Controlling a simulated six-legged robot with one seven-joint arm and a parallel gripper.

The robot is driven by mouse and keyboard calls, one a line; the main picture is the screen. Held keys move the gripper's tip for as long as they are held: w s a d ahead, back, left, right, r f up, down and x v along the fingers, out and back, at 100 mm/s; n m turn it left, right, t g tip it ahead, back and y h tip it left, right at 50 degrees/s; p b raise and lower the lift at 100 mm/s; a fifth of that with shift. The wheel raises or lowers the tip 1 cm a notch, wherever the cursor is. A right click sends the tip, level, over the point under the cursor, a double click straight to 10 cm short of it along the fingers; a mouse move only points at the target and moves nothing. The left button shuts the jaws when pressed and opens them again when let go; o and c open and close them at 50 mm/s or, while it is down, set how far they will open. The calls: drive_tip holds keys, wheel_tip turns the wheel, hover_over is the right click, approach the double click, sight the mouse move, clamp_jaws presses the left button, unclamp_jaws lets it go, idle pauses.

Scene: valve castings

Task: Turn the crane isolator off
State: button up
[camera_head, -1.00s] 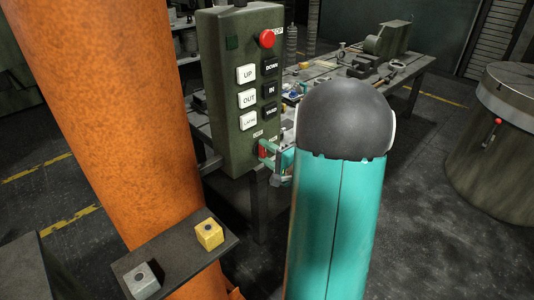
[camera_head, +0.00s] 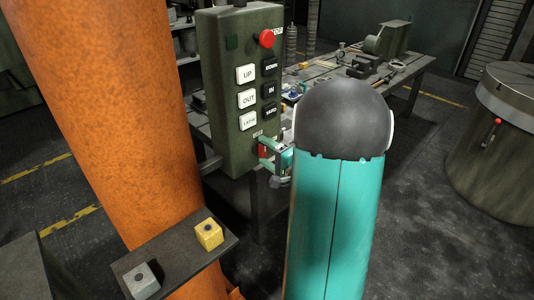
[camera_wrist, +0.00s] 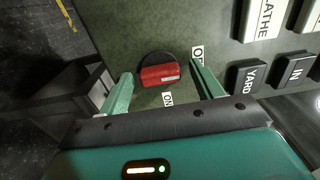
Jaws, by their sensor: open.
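The crane isolator is a red rotary handle on a black round base, low on the green control box (camera_head: 225,135). In the wrist view the red handle (camera_wrist: 160,75) lies nearly level, with an "ON" label below it and a partly hidden "OFF" label to its right. My gripper (camera_wrist: 160,88) is open, with one finger on each side of the handle and visible gaps to both. In the head view my gripper (camera_head: 268,155) is at the box's lower right and covers most of the isolator.
Push buttons and a red mushroom button (camera_head: 267,39) are above the isolator. An orange column (camera_head: 110,110) stands left of the box, with a small shelf (camera_head: 180,258) holding two blocks. A workbench (camera_head: 425,68) is behind; a round drum (camera_head: 500,140) stands at right.

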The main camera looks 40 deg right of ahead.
drive_tip(key=shift+s, duration=0.1)
drive_tip(key=s, duration=1.3)
drive_tip(key=shift+s+d, duration=0.15)
drive_tip(key=shift+s, duration=0.15)
